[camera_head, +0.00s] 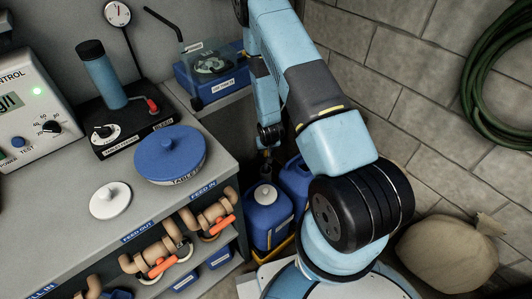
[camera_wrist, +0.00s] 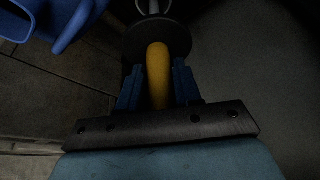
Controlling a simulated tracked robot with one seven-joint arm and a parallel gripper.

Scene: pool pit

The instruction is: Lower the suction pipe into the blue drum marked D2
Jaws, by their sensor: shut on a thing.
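In the wrist view my gripper (camera_wrist: 158,88) has its two blue fingers on either side of a curved yellow handle (camera_wrist: 158,62) and is shut on it. A dark round disc (camera_wrist: 136,43) and a short grey pipe piece show beyond the handle; I take these as parts of the suction pipe. In the head view the end of my arm is partly hidden, above the blue drums. The front drum (camera_head: 268,222) has a white cap. A second blue drum (camera_head: 296,180) stands behind it, partly hidden by my arm. I cannot read a D2 mark on either.
A grey bench (camera_head: 80,226) with a blue lidded tank (camera_head: 170,153), a white lid (camera_head: 110,200) and a control box (camera_head: 28,105) is at left. Pipe valves (camera_head: 158,262) stick out along its front. A tan sack (camera_head: 447,255) lies at right by the block wall.

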